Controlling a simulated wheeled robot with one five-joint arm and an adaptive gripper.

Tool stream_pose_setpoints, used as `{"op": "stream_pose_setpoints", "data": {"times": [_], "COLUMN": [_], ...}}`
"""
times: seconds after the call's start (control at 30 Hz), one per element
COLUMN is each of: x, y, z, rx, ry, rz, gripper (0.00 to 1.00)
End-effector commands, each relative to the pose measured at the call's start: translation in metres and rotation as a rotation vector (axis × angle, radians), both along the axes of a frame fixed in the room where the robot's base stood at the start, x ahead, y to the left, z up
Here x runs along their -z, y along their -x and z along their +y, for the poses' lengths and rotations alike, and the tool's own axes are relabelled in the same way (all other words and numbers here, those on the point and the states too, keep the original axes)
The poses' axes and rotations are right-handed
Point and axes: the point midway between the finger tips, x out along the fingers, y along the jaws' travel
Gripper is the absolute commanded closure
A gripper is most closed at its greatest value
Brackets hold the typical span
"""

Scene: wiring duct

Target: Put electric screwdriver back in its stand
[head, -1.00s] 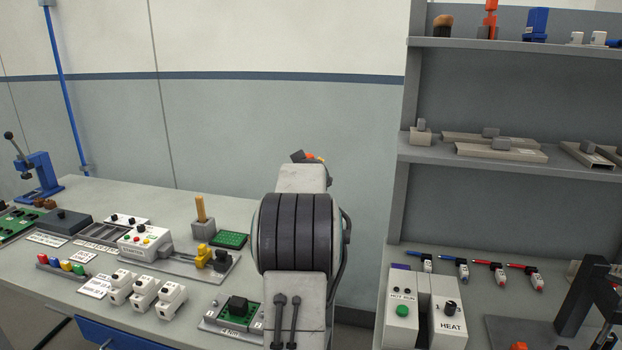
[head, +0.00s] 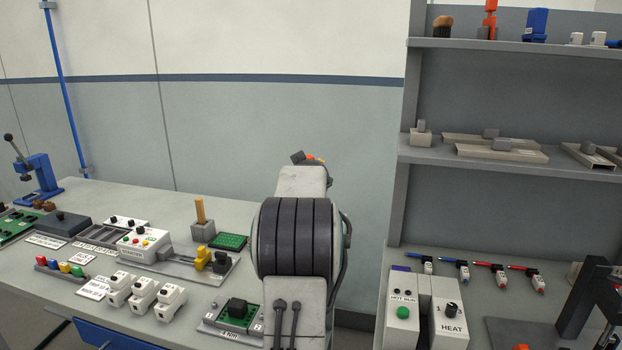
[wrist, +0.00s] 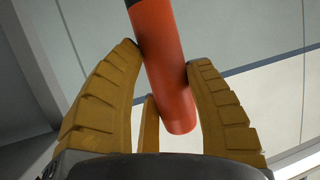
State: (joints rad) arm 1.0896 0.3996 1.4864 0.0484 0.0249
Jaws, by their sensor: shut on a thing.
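I cannot tell for sure which thing is the screwdriver's stand.
The left bench (head: 90,195) holds a grey block with a wooden peg (head: 201,212), a control box (head: 143,243) and several white parts. At right stand a HOT RUN box (head: 402,312), a HEAT box (head: 450,318), several pens and a shelf (head: 500,46).

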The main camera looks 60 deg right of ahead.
Motion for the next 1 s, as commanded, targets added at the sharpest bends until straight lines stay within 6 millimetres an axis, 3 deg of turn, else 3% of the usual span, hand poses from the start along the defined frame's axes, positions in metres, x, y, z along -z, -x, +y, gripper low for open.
{"op": "stream_pose_setpoints", "data": {"times": [0.37,1.0], "x": [0.001,0.028], "y": [0.0,0.0], "z": [0.0,0.0], "rx": [0.0,0.0], "ry": [0.004,0.003], "rz": [-0.002,-0.001], "gripper": [0.88,0.88]}}
